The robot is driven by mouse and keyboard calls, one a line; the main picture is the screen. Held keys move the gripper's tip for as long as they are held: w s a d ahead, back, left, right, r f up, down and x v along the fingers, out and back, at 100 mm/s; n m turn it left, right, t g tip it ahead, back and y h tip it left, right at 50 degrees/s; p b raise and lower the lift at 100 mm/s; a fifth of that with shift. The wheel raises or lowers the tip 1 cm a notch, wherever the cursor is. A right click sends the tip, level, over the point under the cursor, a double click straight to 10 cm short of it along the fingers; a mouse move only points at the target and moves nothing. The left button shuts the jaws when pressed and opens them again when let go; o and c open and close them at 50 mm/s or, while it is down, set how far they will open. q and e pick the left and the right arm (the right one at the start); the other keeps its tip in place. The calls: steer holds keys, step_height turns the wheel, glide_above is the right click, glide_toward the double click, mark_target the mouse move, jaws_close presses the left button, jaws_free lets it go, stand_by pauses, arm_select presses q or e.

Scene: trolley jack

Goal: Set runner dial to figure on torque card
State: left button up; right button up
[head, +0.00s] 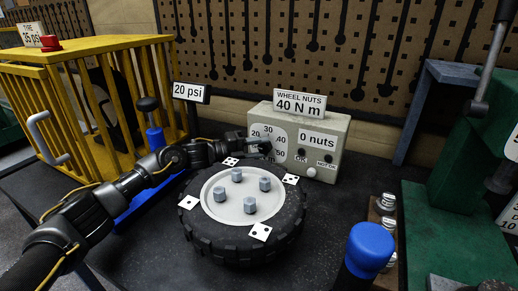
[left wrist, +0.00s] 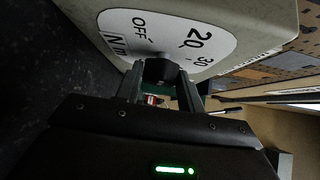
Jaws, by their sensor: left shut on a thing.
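The runner is a pale grey-green box (head: 322,160) behind the wheel in the head view. Its white dial face (head: 267,131) reads 20, 30, 40 and 50; the left wrist view shows OFF, 20, 30 and N m on that face (left wrist: 150,30). The torque card (head: 299,103) on top reads "WHEEL NUTS 40 N m". My left gripper (head: 262,145) is at the dial, shut on its dark knob (left wrist: 160,70), which sits between the fingers in the left wrist view. I cannot tell which figure the knob points to. My right gripper is not in view.
A wheel (head: 240,232) with several nuts and white dice-marked cards lies in front of the box. The box also has a "0 nuts" label (head: 318,140). A yellow cage (head: 60,90) stands left, a blue-topped handle (head: 370,246) front right, a green stand (head: 450,230) right.

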arm_select(q)
steer(key=shift+r+m+y, duration=0.25)
steer(key=shift+m+y, duration=0.75)
steer(key=shift+y, duration=0.1)
steer(key=shift+d+r+m+y, duration=0.1)
steer(key=shift+r+m+y, duration=0.05)
steer(key=shift+m+y, duration=0.95)
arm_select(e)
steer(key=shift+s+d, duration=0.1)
arm_select(q)
steer(key=shift+s+g+y, duration=0.1)
steer(key=shift+g+y, duration=0.2)
steer(key=o, duration=1)
steer(key=shift+c, duration=0.2)
steer(key=b+v, duration=0.1)
steer(key=v, duration=0.9)
steer(key=shift+s+a+r+b, duration=0.15)
steer(key=shift+s+a+b, duration=0.05)
steer(key=shift+a+b, duration=0.1)
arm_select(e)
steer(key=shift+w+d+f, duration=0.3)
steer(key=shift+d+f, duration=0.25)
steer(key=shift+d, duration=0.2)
